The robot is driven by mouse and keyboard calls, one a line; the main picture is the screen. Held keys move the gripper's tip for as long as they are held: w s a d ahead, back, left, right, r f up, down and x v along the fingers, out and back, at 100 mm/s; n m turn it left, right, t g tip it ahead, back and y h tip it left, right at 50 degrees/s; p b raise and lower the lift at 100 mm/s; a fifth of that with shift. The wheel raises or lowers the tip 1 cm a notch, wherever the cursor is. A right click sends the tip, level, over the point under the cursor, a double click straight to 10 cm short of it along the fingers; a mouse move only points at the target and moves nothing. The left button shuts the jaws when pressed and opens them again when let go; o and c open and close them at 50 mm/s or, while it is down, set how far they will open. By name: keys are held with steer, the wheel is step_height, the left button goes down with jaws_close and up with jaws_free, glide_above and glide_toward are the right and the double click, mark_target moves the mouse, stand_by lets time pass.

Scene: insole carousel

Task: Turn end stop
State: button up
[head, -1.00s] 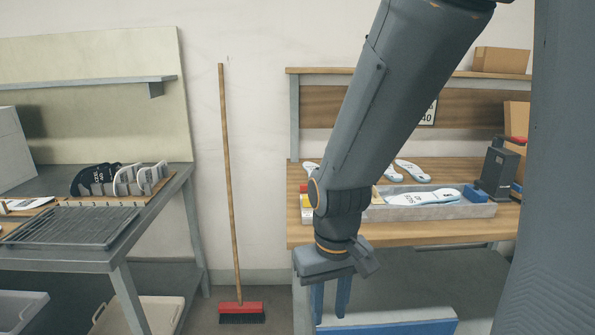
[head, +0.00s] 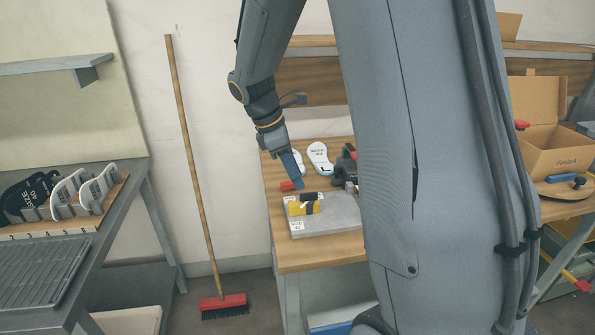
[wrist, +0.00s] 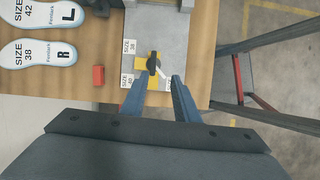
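The end stop, a yellow block with a black knob (head: 303,205), sits on a grey metal plate (head: 335,221) on the wooden bench. In the wrist view, the end stop's black knob (wrist: 153,63) has a pale pointer slanting down and right. My gripper (head: 298,183) is above the end stop in the head view. In the wrist view, my gripper (wrist: 164,79) is open and empty, its blue fingers apart and their tips close to the knob. I cannot tell whether they touch it.
A red block (wrist: 98,75) lies on the wood left of the plate in the wrist view. White insoles (head: 320,157) lie behind on the bench. A carton (head: 553,150) stands at the right. A broom (head: 193,165) leans on the wall. A grey rack table (head: 60,260) is at the left.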

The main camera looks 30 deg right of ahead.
mark_target(308, 193)
steer(key=shift+n, duration=0.3)
steer(key=shift+w+d+p+x, duration=0.2)
steer(key=shift+p+x, duration=0.05)
steer(key=shift+x, duration=0.95)
steer(key=shift+w+d+p+x, duration=0.2)
steer(key=shift+p+x, duration=0.1)
steer(key=shift+x, duration=0.9)
steer(key=shift+w+d+p+x, duration=0.15)
steer(key=shift+w+p+x, duration=0.1)
steer(key=shift+x, duration=1)
steer(key=shift+r, duration=0.15)
jaws_close()
